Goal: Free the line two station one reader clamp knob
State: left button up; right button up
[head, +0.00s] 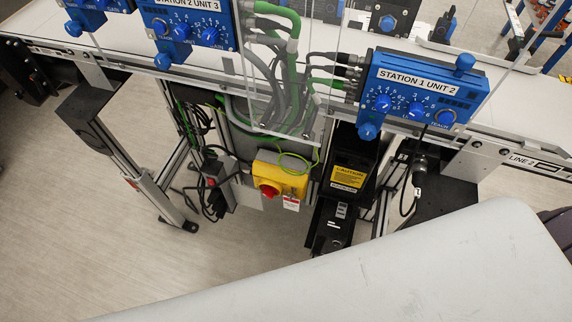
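A blue reader unit (425,84) labelled "STATION 1 UNIT 2" is mounted along the near side of the conveyor at the upper right. Neither of my grippers is in view.
A "LINE 2" label (521,160) is on the conveyor's side rail. A clear panel (285,110) stands left of the unit, by green and grey cables. Below are a yellow box with a red switch (270,188) and black housings. Another blue unit (188,25) is upper left.

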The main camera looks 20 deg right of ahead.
aim_at(367, 131)
jog(key=l+z, duration=0.1)
jog(key=z, duration=0.3)
jog(key=l+z, duration=0.1)
jog(key=z, duration=0.25)
jog(key=i+l+z, duration=0.1)
jog(key=z, duration=0.3)
